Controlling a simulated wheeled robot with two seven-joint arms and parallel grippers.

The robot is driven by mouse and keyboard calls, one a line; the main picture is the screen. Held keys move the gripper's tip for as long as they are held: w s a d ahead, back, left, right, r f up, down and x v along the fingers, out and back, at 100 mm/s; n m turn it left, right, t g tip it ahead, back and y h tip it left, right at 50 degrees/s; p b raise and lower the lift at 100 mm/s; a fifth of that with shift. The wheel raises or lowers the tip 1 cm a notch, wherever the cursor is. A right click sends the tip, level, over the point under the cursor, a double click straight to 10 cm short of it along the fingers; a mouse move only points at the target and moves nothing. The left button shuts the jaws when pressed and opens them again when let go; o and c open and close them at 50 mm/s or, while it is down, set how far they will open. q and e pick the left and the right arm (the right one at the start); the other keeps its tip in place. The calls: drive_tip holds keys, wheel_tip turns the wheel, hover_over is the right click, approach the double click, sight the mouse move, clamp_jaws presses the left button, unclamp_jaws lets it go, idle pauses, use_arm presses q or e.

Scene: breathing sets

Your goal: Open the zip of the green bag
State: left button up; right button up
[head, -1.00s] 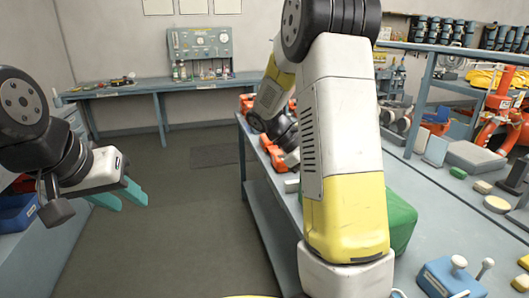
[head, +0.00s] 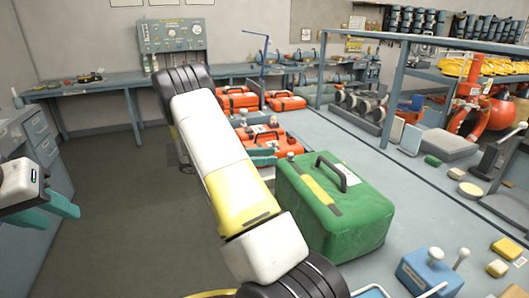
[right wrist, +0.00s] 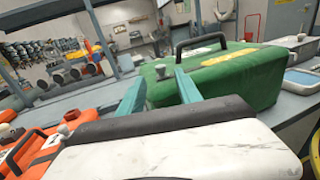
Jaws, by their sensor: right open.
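The green bag (head: 350,225) stands on the bench right of centre in the head view, with a black handle and a yellow strip on top. It also fills the upper right of the right wrist view (right wrist: 245,80). A small grey knob (head: 291,157) sits at its far left top corner; it may be the zip pull. My right gripper (head: 268,156) is beside that corner. In the right wrist view its open teal fingers (right wrist: 160,85) stand either side of the knob (right wrist: 160,72), not clearly touching it. My left gripper (head: 50,207) is open and empty at the far left, away from the bag.
Orange cases (head: 268,142) stand close behind the bag along the bench. A blue box with a knob (head: 430,275) is at its near right. A rail and shelf (head: 440,45) rise at the back right.

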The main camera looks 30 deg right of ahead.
sight(290, 153)
drive_tip(key=x, duration=0.7)
drive_tip(key=shift+d, duration=0.2)
clamp_jaws()
idle(1.2)
